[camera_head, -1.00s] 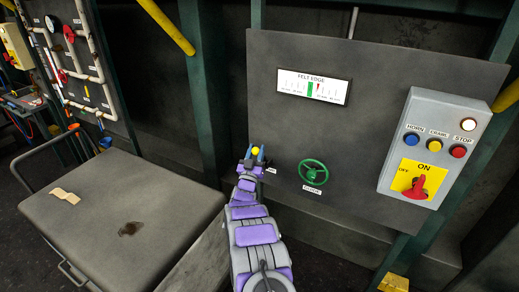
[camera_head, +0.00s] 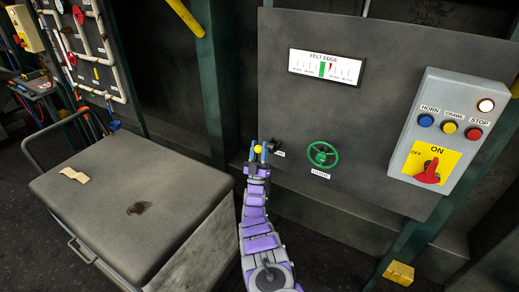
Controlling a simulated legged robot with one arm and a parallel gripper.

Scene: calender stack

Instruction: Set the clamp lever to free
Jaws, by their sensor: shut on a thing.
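The lever's shaft and pivot are hidden behind the gripper. A small label (camera_head: 279,153) sits just right of the gripper, too small to read.
A green handwheel (camera_head: 322,155) is on the panel right of my gripper. A felt edge gauge (camera_head: 326,66) is above. A switch box (camera_head: 445,130) with buttons and a red rotary switch is at right. A grey cart (camera_head: 130,195) stands at left.

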